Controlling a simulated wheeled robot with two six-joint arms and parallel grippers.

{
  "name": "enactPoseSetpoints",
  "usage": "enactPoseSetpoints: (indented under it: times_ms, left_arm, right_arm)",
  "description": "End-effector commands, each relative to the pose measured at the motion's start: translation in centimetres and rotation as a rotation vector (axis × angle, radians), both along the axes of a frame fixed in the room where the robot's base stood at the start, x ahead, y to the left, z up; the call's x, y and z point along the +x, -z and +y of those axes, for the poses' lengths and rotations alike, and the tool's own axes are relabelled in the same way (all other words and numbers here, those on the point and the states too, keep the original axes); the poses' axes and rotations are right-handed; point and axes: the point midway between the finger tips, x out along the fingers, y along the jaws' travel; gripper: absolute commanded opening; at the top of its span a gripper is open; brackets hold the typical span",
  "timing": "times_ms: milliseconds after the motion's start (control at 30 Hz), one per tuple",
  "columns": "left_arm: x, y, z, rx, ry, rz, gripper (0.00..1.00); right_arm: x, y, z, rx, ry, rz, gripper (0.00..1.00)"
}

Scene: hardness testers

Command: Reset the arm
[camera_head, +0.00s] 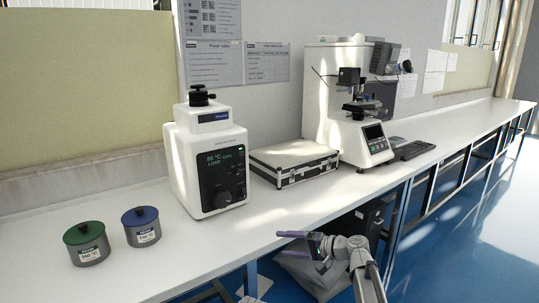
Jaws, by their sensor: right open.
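My right gripper (286,244) is low in front of the bench's front edge, below the tabletop level in the picture. Its jaws point left and are open and empty. My right arm comes in from the bottom right. My left gripper is not in view. The gripper is apart from everything on the bench.
A dark computer (362,222) is underneath. The floor at right is clear.

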Motion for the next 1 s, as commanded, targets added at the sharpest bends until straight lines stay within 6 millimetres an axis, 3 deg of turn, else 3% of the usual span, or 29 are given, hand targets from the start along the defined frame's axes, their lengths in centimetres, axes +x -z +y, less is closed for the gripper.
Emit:
enactPoseSetpoints:
  times_ms: [167, 300, 433, 600, 867, 900, 1000]
  left_arm:
    - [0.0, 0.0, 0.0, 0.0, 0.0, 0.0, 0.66]
    - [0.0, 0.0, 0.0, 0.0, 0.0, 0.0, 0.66]
    - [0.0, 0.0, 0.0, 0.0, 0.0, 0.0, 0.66]
    - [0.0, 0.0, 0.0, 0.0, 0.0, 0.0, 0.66]
    - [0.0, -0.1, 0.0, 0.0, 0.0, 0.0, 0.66]
    - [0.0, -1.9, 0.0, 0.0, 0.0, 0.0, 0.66]
    - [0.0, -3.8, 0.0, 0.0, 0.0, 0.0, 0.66]
  right_arm:
    - [-4.5, 4.0, 0.7, -0.201, -0.061, 0.038, 0.82]
    - [-9.4, 8.3, 0.0, -0.433, -0.128, 0.088, 0.82]
    - [-14.7, 12.3, -2.3, -0.699, -0.194, 0.149, 0.82]
    - [-19.6, 15.0, -6.1, -0.971, -0.248, 0.219, 0.82]
    - [-25.2, 16.0, -11.4, -1.287, -0.293, 0.305, 0.82]
    - [-24.7, 14.2, -10.7, -1.28, -0.305, 0.298, 0.82]
    - [-25.0, 12.3, -9.7, -1.288, -0.331, 0.291, 0.82]
